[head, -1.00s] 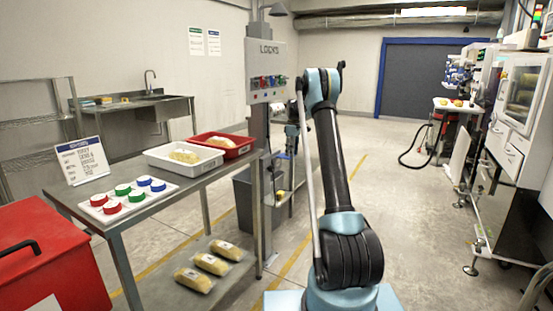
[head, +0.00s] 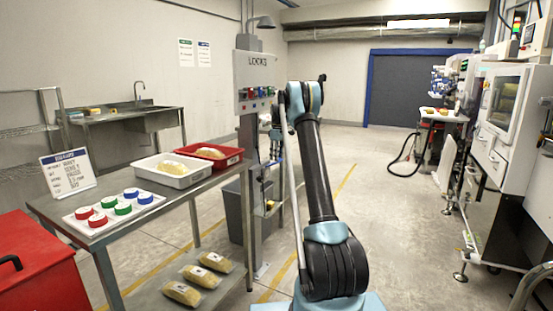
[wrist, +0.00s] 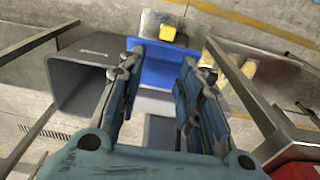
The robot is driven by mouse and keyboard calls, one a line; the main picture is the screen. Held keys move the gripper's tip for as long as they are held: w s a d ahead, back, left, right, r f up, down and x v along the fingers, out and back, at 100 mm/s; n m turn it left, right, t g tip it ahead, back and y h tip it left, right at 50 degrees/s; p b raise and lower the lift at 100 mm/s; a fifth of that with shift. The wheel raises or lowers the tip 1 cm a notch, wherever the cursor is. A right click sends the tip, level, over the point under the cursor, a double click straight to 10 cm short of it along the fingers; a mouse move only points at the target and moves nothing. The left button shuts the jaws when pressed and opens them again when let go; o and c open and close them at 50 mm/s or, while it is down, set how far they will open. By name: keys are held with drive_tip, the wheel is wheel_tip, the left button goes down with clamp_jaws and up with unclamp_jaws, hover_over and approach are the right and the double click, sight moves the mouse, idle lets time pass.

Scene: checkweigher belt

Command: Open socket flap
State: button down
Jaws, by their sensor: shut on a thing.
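In the wrist view my gripper (wrist: 158,70) has its two fingers on either side of a blue piece (wrist: 158,66), and is shut on it. The piece looks like the socket flap, but its hinge and the socket behind it cannot be made out. A yellow part (wrist: 167,33) on a grey metal plate (wrist: 190,32) lies just beyond the blue piece.
A grey bin (wrist: 75,80) stands left of my fingers in the wrist view. The steel table (head: 190,192) with white tray (head: 168,181), red tray (head: 232,160) and colored-lid jars stands left of the post.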

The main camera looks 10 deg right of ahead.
drive_tip(key=shift+w+a, duration=0.15)
drive_tip(key=c, duration=1.2)
unclamp_jaws()
drive_tip(key=shift+f, duration=0.1)
drive_tip(key=shift+c, duration=0.2)
drive_tip(key=shift+o, duration=0.6)
